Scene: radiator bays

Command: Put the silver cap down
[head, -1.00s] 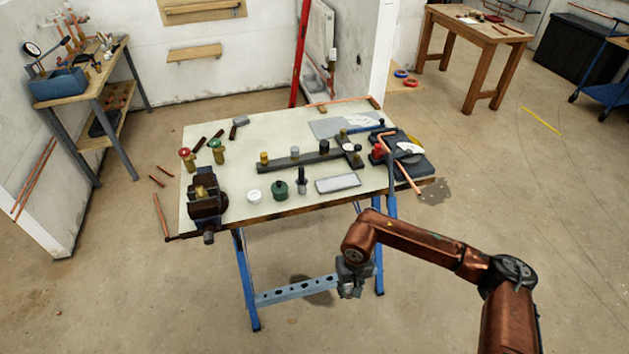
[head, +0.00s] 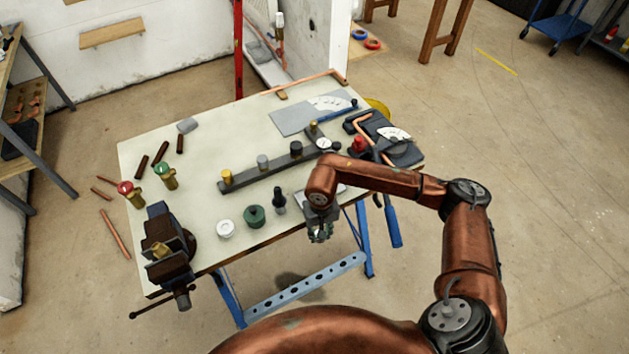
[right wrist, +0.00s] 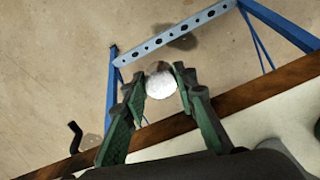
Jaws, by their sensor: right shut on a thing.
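The silver cap (right wrist: 162,82) shows in the right wrist view as a round, pale metallic disc between the fingertips of my right gripper (right wrist: 158,76). In the head view my right gripper (head: 320,236) points down at the front edge of the workbench (head: 210,140), right of the black bottle-shaped thing (head: 279,202). The cap cannot be made out there. In the wrist view the floor and the bench's blue leg frame lie beyond the cap. My left gripper is not in view.
A dark rail (head: 250,181) on the bench carries a yellow, a grey and a black knob. A white tin (head: 225,228) and a green pot (head: 254,216) stand near the front edge. A vise (head: 167,248) is at the left corner. A grey tray behind my wrist is partly hidden.

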